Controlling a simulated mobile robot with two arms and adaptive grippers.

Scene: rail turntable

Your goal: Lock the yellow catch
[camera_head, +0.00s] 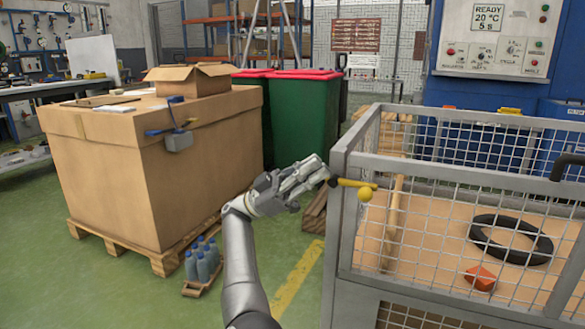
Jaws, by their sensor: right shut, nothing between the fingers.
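The yellow catch (354,183) sits at the upper left corner of a grey mesh cage (345,215). Its bar lies nearly level, pointing right, with a round yellow knob (365,194) at its right end. My right gripper (320,173) is just left of the catch and of the cage's corner post. Its fingers are shut and empty, and point right towards the catch. I cannot tell whether the fingertips touch the catch or the post. My left gripper is not in view.
The cage holds a black ring (510,239), an orange-red block (480,278) and a wooden bar (393,220). A large carton (105,190) on a pallet stands left, with bottles (202,260) beside it. Green bins (300,110) stand behind. Green floor is free around my arm.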

